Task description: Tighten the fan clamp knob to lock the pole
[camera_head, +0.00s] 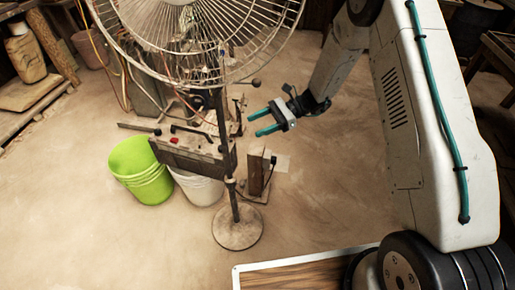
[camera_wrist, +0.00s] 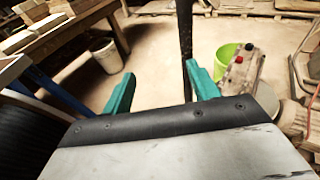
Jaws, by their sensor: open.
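A standing fan (camera_head: 165,35) with a wire cage is at the upper left of the head view. Its dark pole (camera_head: 235,205) rises from a round base (camera_head: 238,236). A collar (camera_head: 231,183) sits low on the pole, and a small dark knob (camera_head: 256,82) sticks out near the fan head. I cannot tell which is the clamp knob. My gripper (camera_head: 253,125) is open and empty, right of the pole, its teal fingers pointing left. In the wrist view the pole (camera_wrist: 185,30) appears beyond the fingertips (camera_wrist: 159,70), nearer the right finger.
A green bucket (camera_head: 140,172), a white bucket (camera_head: 199,188) and a grey machine with a red button (camera_head: 188,148) stand behind the pole. A wood-topped, white-edged panel (camera_head: 300,272) is at the front.

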